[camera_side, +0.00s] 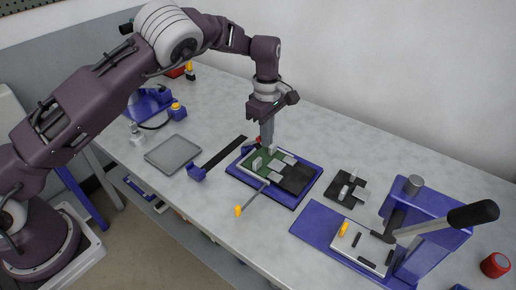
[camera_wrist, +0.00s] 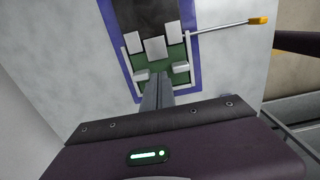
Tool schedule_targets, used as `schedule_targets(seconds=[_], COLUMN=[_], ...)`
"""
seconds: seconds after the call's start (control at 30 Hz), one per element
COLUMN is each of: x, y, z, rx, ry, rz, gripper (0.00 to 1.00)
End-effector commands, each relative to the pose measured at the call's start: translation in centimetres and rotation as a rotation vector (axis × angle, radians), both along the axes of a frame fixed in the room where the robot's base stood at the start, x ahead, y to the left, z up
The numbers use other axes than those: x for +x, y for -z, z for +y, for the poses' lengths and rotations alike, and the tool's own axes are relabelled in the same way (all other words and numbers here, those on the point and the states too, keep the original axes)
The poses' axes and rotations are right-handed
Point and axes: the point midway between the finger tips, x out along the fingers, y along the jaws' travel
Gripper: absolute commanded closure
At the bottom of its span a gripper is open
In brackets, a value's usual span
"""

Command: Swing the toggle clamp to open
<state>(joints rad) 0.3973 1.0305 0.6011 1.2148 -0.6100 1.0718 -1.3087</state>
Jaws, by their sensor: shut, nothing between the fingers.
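The clamp fixture is a blue-edged base (camera_side: 300,199) holding a green board (camera_side: 262,160), with light blocks and a dark plate on it. The clamp's lever, a thin metal rod (camera_side: 254,197) with a yellow tip (camera_side: 238,210), sticks out over the fixture's front edge. In the wrist view the lever (camera_wrist: 222,27) runs right from the fixture to its yellow tip (camera_wrist: 258,20). My gripper (camera_side: 267,143) is shut and empty, pointing down at the fixture's back end, away from the yellow tip. In the wrist view its fingers (camera_wrist: 158,90) overlap the board's near edge; contact cannot be told.
A blue press (camera_side: 425,220) with a black-gripped handle (camera_side: 472,215) stands at the right. A small dark fixture (camera_side: 346,187) lies between. A grey tray (camera_side: 173,153) and a black strip with a blue end (camera_side: 197,173) lie left.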

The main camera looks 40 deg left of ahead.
Motion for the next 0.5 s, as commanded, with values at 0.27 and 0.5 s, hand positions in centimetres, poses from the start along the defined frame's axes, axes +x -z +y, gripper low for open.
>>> schedule_targets(seconds=[0.27,0.5], x=[0.01,-0.01], y=[-1.26,-1.28], z=[1.0,0.97], rx=[-0.003,-0.003], ry=[0.001,0.002], rz=[-0.001,-0.001], gripper=[1.0,1.0])
